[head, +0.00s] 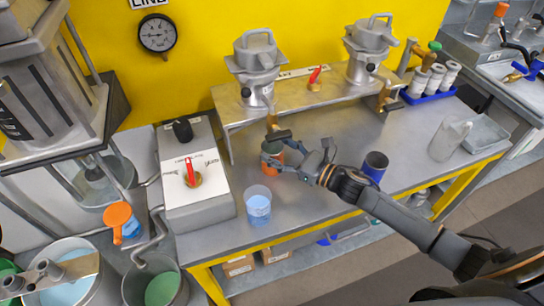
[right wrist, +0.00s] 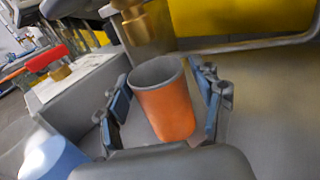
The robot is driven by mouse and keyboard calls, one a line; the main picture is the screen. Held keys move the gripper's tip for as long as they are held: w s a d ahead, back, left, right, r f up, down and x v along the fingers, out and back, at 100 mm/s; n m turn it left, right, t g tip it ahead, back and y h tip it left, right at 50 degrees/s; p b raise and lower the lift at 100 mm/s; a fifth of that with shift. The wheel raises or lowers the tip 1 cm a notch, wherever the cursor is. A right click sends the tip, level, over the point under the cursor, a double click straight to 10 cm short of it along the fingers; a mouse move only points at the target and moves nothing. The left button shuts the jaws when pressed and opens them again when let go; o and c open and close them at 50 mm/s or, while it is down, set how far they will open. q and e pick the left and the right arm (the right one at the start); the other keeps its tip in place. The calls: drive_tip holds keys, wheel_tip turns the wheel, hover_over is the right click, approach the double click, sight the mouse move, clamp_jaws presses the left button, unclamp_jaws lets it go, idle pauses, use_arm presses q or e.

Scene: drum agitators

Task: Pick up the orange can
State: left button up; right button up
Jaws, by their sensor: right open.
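The orange can (head: 270,168) stands on the grey metal bench, below the shelf with the agitators. In the right wrist view the can (right wrist: 166,105) is an open grey-rimmed cup, orange on its lower side, standing between the two fingers. My right gripper (head: 283,151) reaches in from the right. Its blue-padded fingers are open on both sides of the can, with gaps visible in the wrist view (right wrist: 163,112). Part of the can is hidden by the gripper in the head view. My left gripper is not in view.
A clear cup with blue liquid (head: 258,208) stands left of my arm, and a dark blue can (head: 375,165) stands to its right. A control box with a red lever (head: 190,180) is at left. The raised shelf (head: 320,95) is behind the can.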

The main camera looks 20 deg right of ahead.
sight(264, 144)
drive_tip(key=x, duration=0.1)
drive_tip(key=p+x, duration=0.1)
drive_tip(key=shift+w+a+r, duration=0.15)
drive_tip(key=shift+a+r, duration=0.1)
drive_tip(key=shift+a, duration=0.05)
drive_tip(key=shift+p+x, duration=0.3)
drive_tip(key=shift+x, duration=0.85)
drive_tip(key=shift+w+a+f, duration=0.25)
drive_tip(key=shift+f, duration=0.05)
drive_tip(key=shift+c, duration=0.4)
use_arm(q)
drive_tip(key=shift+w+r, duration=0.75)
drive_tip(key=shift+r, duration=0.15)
use_arm(e)
drive_tip(key=c, duration=1)
drive_tip(key=shift+c, duration=0.5)
drive_tip(key=shift+c, duration=0.6)
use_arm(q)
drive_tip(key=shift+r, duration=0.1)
use_arm(e)
drive_tip(key=shift+d+r, duration=0.1)
drive_tip(key=shift+r, duration=0.1)
